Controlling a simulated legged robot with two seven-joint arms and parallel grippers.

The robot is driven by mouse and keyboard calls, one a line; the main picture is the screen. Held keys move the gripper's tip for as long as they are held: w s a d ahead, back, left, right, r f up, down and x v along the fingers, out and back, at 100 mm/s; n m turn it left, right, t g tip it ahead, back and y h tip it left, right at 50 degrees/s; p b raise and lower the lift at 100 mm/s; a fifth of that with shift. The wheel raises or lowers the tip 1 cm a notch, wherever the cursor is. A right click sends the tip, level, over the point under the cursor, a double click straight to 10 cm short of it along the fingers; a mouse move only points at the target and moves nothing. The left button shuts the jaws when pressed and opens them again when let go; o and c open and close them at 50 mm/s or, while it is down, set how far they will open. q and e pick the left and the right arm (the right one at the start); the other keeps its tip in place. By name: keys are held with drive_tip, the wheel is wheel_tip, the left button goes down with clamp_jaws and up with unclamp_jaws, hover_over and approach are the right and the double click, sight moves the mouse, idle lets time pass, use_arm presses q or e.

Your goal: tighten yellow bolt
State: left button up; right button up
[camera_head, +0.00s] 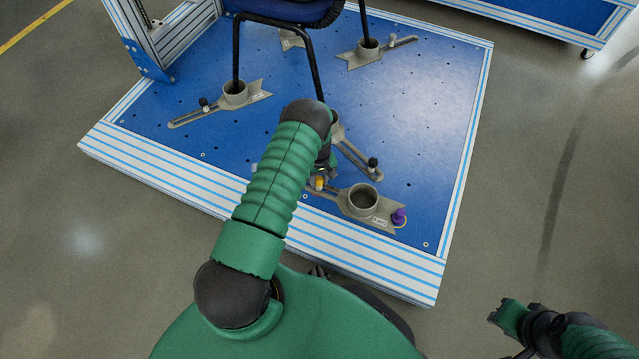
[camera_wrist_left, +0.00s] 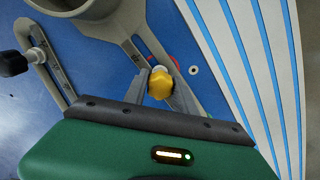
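The yellow bolt (camera_head: 320,183) sits at the left end of a loose grey bracket (camera_head: 362,199) near the front edge of the blue platform. In the left wrist view the yellow bolt (camera_wrist_left: 160,84) is between the grey fingers of my left gripper (camera_wrist_left: 163,88). Whether the fingers press on it or leave a gap is not clear. In the head view my left gripper (camera_head: 325,173) is at the bolt, mostly hidden by my forearm. My right gripper (camera_head: 512,314) is low at the right, over the floor and away from the bracket; its finger opening is unclear.
The blue platform (camera_head: 420,130) has a white and blue striped rim. A chair (camera_head: 285,10) stands on it with its legs in grey cup brackets (camera_head: 234,94). A black knob (camera_head: 373,163) and a purple knob (camera_head: 399,215) stand up nearby. Open floor lies right.

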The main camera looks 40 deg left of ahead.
use_arm(q)
clamp_jaws()
drive_tip(key=m, duration=0.3)
drive_tip(key=shift+m, duration=0.3)
drive_tip(key=m, duration=0.4)
drive_tip(key=o, duration=0.9)
unclamp_jaws()
wheel_tip(320, 180, up, 17)
drive_tip(key=p, duration=0.9)
drive_tip(key=shift+f, duration=0.1)
